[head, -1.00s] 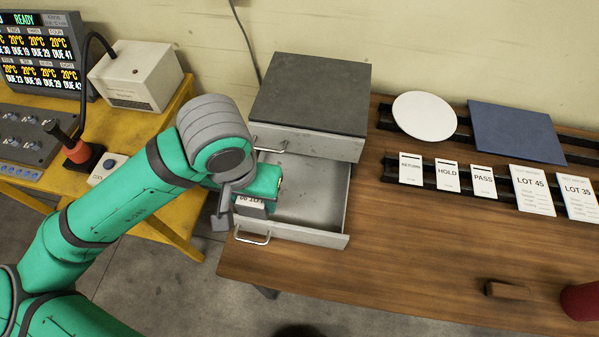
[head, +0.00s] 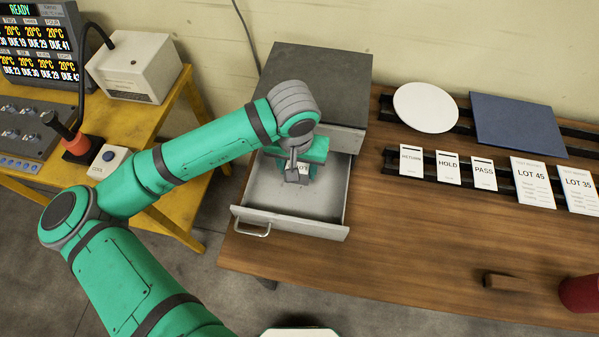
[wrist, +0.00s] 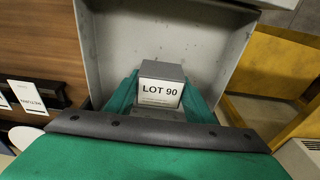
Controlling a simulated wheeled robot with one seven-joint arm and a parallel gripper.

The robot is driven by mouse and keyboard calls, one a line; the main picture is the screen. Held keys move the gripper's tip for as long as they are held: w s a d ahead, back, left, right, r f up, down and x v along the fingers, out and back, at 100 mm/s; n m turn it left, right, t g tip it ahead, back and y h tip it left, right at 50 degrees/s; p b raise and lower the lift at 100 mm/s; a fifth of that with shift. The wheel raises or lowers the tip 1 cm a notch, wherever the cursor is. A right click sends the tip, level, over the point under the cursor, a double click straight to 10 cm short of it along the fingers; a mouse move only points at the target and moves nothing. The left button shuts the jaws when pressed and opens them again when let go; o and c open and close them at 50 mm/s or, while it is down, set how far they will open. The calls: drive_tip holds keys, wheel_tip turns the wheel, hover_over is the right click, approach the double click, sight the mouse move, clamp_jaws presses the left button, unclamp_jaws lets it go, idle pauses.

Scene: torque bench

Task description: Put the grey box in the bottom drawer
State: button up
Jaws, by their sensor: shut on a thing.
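The grey box (wrist: 161,88), with a white "LOT 90" label, sits between my two green fingers in the wrist view. My gripper (wrist: 160,97) is shut on it. In the head view my gripper (head: 298,168) is over the open bottom drawer (head: 290,219), toward its back half. The box shows there only as a small labelled part (head: 300,167) under my wrist. The drawer floor around it looks bare. I cannot tell whether the box touches the floor. The drawer sticks out of a grey cabinet (head: 314,82) with a dark top.
The cabinet stands at the left end of a wooden bench (head: 400,240). To its right are a white disc (head: 425,108), a blue plate (head: 518,125) and several label cards. A brown block (head: 508,282) and a red object (head: 580,294) lie at front right.

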drive_tip(key=shift+w+d+f, duration=0.15)
drive_tip(key=shift+f, duration=0.85)
drive_tip(key=shift+w+d+f, duration=0.1)
drive_tip(key=shift+w+f, duration=0.05)
drive_tip(key=shift+f, duration=0.85)
drive_tip(key=shift+f, duration=0.15)
drive_tip(key=o, duration=1.4)
drive_tip(key=shift+o, duration=0.2)
drive_tip(key=r, duration=0.4)
drive_tip(key=s+r, duration=0.1)
drive_tip(key=r, duration=0.7)
drive_tip(key=shift+s+a+r, duration=0.15)
drive_tip(key=shift+s, duration=0.1)
